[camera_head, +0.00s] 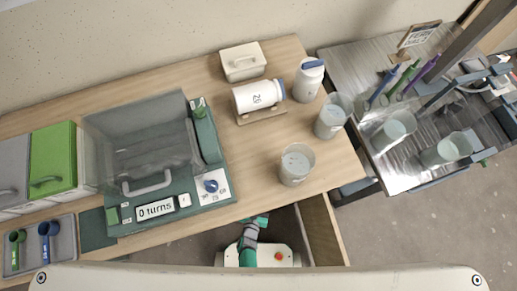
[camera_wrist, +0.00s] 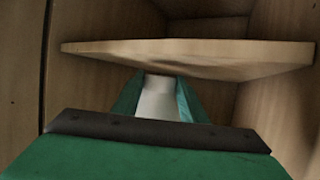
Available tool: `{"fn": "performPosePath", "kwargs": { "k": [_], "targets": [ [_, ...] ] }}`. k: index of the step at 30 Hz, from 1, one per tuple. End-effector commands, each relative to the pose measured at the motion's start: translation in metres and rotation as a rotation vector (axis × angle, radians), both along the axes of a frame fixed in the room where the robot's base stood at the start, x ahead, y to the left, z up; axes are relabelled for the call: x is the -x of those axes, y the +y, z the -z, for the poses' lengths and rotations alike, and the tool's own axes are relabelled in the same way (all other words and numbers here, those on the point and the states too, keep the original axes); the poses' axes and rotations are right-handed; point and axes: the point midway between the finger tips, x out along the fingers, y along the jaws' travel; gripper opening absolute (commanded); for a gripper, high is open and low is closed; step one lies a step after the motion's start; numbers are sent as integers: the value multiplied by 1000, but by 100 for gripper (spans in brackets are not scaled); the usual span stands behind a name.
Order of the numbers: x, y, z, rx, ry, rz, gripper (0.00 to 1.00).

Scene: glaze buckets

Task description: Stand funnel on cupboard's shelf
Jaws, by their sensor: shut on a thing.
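In the wrist view, my gripper (camera_wrist: 158,80) is shut on a pale grey-white thing, which I take to be the funnel (camera_wrist: 160,104). Only part of it shows between the green fingers; its lower end is hidden by my gripper. The cupboard's shelf (camera_wrist: 190,52) is a wooden board across the view just beyond the fingertips. The funnel's far end appears near the shelf's front edge; I cannot tell whether they touch. In the head view my gripper is hidden below the counter's front edge, and only my green and grey arm (camera_head: 249,236) shows.
Wooden cupboard walls (camera_wrist: 285,85) stand close on both sides. In the head view, an open wooden panel (camera_head: 322,232) stands right of my arm. The counter (camera_head: 240,170) above holds a green machine (camera_head: 150,160), cups (camera_head: 296,165) and a white jar (camera_head: 308,82).

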Motion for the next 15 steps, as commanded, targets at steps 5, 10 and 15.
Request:
{"fn": "performPosePath", "kwargs": {
  "k": [5,10,15],
  "targets": [
    [0,0,3,0,0,0,16],
    [0,0,3,0,0,0,16],
    [0,0,7,1,0,0,16]
  ]
}}
